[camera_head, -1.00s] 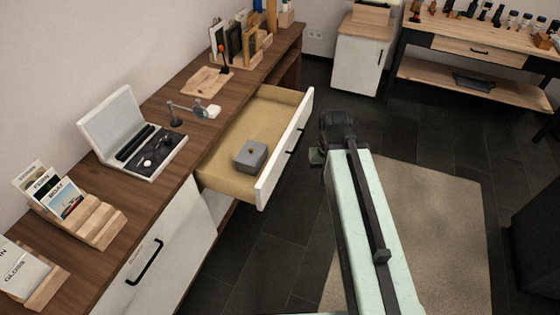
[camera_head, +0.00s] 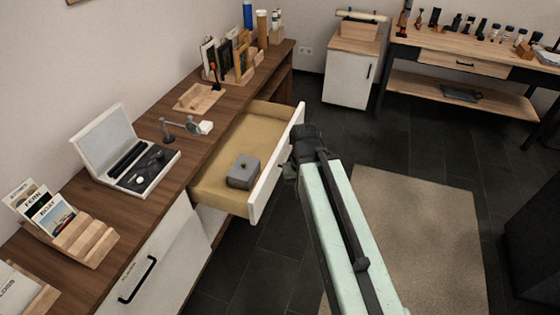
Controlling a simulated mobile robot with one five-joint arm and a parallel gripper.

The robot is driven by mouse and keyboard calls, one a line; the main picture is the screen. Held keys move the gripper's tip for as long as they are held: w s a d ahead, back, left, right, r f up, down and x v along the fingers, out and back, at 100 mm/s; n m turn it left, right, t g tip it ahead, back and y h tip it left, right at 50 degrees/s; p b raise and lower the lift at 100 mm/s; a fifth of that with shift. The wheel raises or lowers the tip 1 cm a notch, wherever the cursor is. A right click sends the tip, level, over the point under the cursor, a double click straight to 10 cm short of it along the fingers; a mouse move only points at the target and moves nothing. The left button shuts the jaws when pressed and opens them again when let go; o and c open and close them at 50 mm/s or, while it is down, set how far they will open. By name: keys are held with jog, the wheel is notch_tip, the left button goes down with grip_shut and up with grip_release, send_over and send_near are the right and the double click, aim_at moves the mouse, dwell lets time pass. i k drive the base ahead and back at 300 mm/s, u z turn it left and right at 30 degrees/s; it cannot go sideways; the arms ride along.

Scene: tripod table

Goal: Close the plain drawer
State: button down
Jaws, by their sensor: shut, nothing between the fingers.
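The open drawer (camera_head: 222,190) sticks well out of the long wooden desk, with a tan inside and a white front. Its white front (camera_head: 263,192) faces right, and my arm's end hides part of it, including most of the handle. A grey lidded box (camera_head: 243,173) sits inside the drawer near the front. My gripper (camera_head: 290,170) is shut and empty, at the outer side of the drawer front. I cannot tell whether it touches the front.
The desk top (camera_head: 160,210) carries an open white case (camera_head: 130,165), card holders, a small stand and organisers. A white door with a black handle (camera_head: 138,280) is below, at the near left. A white cabinet (camera_head: 347,80) and workbench (camera_head: 450,62) stand behind. Dark floor and a beige rug (camera_head: 410,230) lie right.

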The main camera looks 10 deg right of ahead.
aim_at(261, 131)
jog(key=z, duration=0.05)
jog(key=i, duration=1)
jog(key=u, duration=2.15)
jog(key=k, duration=1.4)
jog(key=z, duration=0.6)
jog(key=i, duration=1.15)
jog(key=u, duration=0.1)
